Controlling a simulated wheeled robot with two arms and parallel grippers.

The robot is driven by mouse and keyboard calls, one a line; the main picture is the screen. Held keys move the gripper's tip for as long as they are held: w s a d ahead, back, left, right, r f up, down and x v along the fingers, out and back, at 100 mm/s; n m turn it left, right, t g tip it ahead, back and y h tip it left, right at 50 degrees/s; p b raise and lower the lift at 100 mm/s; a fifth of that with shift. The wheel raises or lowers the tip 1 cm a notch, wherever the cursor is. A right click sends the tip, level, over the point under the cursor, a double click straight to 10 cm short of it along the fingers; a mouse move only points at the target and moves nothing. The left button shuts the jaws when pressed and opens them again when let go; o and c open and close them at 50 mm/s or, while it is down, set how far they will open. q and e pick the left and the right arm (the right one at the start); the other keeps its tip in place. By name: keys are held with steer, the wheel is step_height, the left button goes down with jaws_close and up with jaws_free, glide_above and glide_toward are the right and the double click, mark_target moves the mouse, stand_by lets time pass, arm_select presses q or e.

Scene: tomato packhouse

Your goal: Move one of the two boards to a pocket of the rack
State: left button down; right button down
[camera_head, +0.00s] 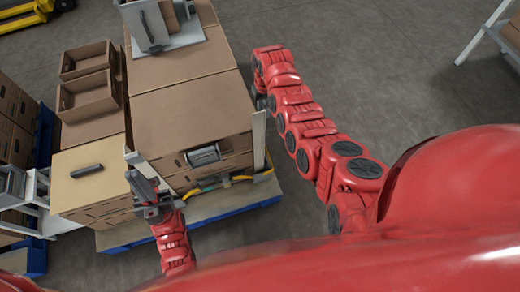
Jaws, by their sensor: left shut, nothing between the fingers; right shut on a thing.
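My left gripper (152,210) is at the lower left, in front of the stacked boxes. It is shut and holds nothing. My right arm reaches up the middle to the right side of the boxes. My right gripper (258,93) is at its far end, small and partly hidden. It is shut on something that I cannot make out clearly. A pale narrow upright piece (259,142) shows just below it; I cannot tell whether they touch. A grey slotted piece (147,24) stands on a light grey base (186,38) at the top. I cannot identify the boards or rack for certain.
Large cardboard boxes (190,104) fill the centre left on a blue pallet (240,200). Open brown trays (87,97) and a lighter box with a dark bar (87,171) are to their left. Open grey floor (400,70) lies to the right.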

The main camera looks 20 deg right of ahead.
steer(key=shift+r+p, duration=1.7)
steer(key=shift+r, duration=1.45)
steer(key=shift+r+p, duration=1.05)
steer(key=shift+r, duration=1.85)
steer(key=shift+d, duration=0.1)
steer(key=s+d+r+p, duration=0.1)
steer(key=s+d+p, duration=0.5)
steer(key=s+d, duration=0.1)
steer(key=shift+s+d, duration=0.15)
steer(key=shift+d, duration=0.15)
